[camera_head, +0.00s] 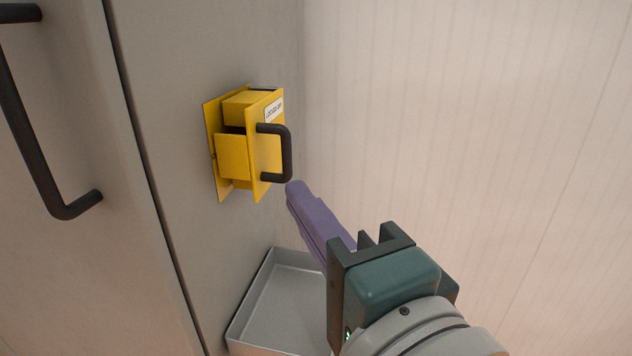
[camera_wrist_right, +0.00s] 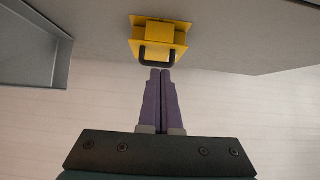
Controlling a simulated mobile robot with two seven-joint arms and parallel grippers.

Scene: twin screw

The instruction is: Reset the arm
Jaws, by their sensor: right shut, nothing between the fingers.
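My right gripper (camera_head: 293,188) comes in from the lower right in the head view. Its purple fingers are shut together with nothing between them, and they also show in the right wrist view (camera_wrist_right: 160,75). The fingertips are near the lower end of a black handle (camera_head: 288,155) on a yellow box (camera_head: 236,155) fixed to the grey panel. In the right wrist view the yellow box (camera_wrist_right: 160,28) and its handle (camera_wrist_right: 158,53) lie just beyond the fingertips. I cannot tell whether the tips touch the handle. My left gripper is not in view.
A grey open tray (camera_head: 253,304) is on the panel below the yellow box, partly hidden by my right gripper. A grey door with a long black handle (camera_head: 30,130) is at the left. A pale ribbed wall (camera_head: 470,120) is at the right.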

